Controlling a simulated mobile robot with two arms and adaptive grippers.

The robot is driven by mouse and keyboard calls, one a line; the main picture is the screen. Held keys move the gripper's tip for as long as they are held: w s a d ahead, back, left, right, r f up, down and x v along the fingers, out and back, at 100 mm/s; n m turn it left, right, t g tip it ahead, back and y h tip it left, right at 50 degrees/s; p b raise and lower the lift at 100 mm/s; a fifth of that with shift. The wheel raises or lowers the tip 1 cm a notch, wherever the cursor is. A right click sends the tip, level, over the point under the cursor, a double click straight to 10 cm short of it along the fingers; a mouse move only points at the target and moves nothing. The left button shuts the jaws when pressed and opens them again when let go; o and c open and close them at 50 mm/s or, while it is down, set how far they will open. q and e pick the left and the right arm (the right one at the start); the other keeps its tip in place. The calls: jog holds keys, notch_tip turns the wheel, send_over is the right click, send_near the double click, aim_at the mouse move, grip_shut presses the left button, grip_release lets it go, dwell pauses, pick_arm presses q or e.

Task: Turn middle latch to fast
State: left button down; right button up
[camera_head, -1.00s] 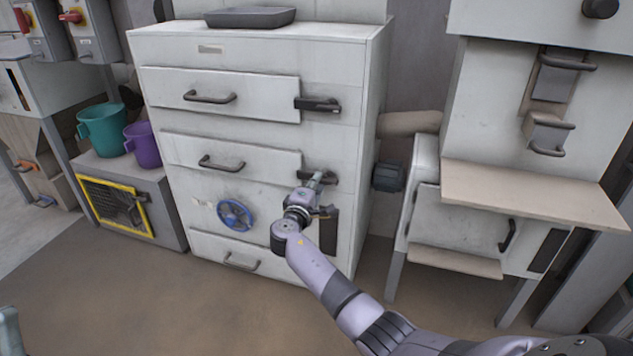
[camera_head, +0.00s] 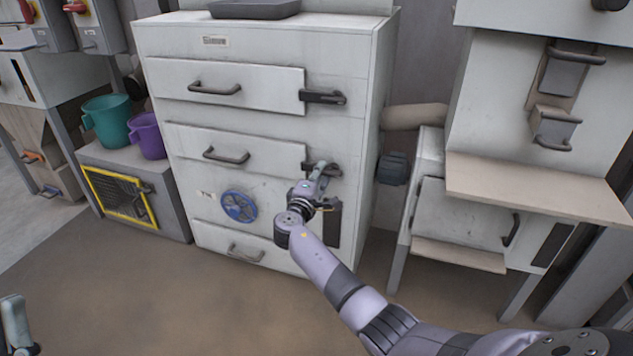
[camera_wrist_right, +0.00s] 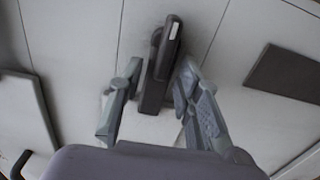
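The middle latch is a dark handle at the right end of the middle drawer front (camera_head: 270,148) on the grey cabinet. In the head view my right gripper (camera_head: 321,172) is at this latch and partly covers it. In the right wrist view the latch (camera_wrist_right: 158,75) stands between the two spread fingers of my right gripper (camera_wrist_right: 152,100). A gap shows on the left finger's side; the right finger is close to the latch, and contact cannot be told. Part of my left gripper (camera_head: 15,322) shows at the lower left edge.
An upper latch (camera_head: 323,97) sits above, beside the top drawer. A blue handwheel (camera_head: 238,206) is left of my right gripper. A dark panel (camera_wrist_right: 298,72) lies to the right in the wrist view. A wooden shelf (camera_head: 530,190) juts out on the right. The floor in front is clear.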

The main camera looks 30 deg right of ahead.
jog(key=v, duration=1.2)
jog(key=shift+d, duration=0.1)
